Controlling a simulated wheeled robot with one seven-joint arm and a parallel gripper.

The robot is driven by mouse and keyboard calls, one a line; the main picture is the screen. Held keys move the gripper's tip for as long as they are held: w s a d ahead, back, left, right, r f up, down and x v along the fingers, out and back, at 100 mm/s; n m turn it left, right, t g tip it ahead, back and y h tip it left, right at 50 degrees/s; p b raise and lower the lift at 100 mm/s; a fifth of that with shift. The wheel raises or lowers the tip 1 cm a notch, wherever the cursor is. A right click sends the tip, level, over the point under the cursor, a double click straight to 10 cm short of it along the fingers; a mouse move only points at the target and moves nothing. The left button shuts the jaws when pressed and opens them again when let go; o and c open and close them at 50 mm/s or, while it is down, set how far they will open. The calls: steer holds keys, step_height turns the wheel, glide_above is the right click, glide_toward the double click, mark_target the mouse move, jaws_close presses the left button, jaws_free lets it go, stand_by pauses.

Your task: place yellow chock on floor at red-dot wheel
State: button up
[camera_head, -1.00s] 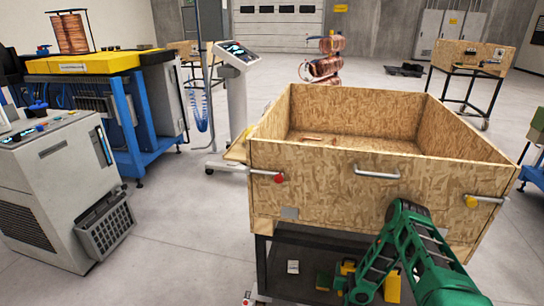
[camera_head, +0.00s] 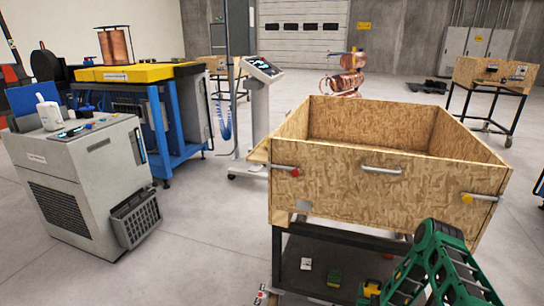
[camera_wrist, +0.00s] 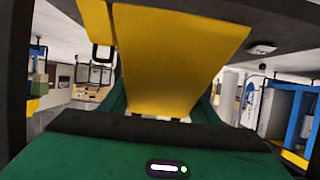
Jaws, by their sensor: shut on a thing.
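In the wrist view a large yellow block, the chock (camera_wrist: 178,60), sits in my gripper (camera_wrist: 165,112), which is shut on it. In the head view my green arm reaches in at the lower right, and a small yellow patch, probably the chock (camera_head: 371,289), shows at its far end, beside the cart's lower shelf. The fingers are mostly hidden there. A small red-and-white marked part (camera_head: 262,295) shows at the foot of the cart's left front leg, at the bottom edge. The wheel itself is too small and cut off to make out clearly.
A chipboard crate (camera_head: 380,188) tops the cart, with a red knob (camera_head: 295,172) and a yellow knob (camera_head: 467,198). The dark lower shelf (camera_head: 330,245) holds a white item and a small green-and-yellow item. A grey machine (camera_head: 85,175) stands left. Floor (camera_head: 210,230) between is clear.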

mark_target(366, 285)
steer(key=a+r, duration=0.1)
steer(key=r, duration=0.1)
steer(key=a+r, duration=0.1)
steer(key=r, duration=0.1)
steer(key=shift+w+a+r, duration=0.1)
steer(key=shift+w+a, duration=0.05)
steer(key=shift+a, duration=0.2)
steer(key=a+r+n+y, duration=0.1)
steer(key=a+r, duration=0.2)
steer(key=r, duration=0.8)
steer(key=s+a+r+n+y, duration=0.1)
steer(key=a+r, duration=0.3)
steer(key=r, duration=0.7)
steer(key=s+a+r+n+y, duration=0.1)
steer(key=a+r, duration=0.3)
steer(key=r, duration=0.7)
steer(key=shift+r+n+t+y, duration=0.3)
steer(key=shift+r+y, duration=0.1)
steer(key=shift+y, duration=0.2)
steer(key=shift+a, duration=0.1)
steer(key=shift+r+v, duration=0.2)
steer(key=shift+v, duration=2.7)
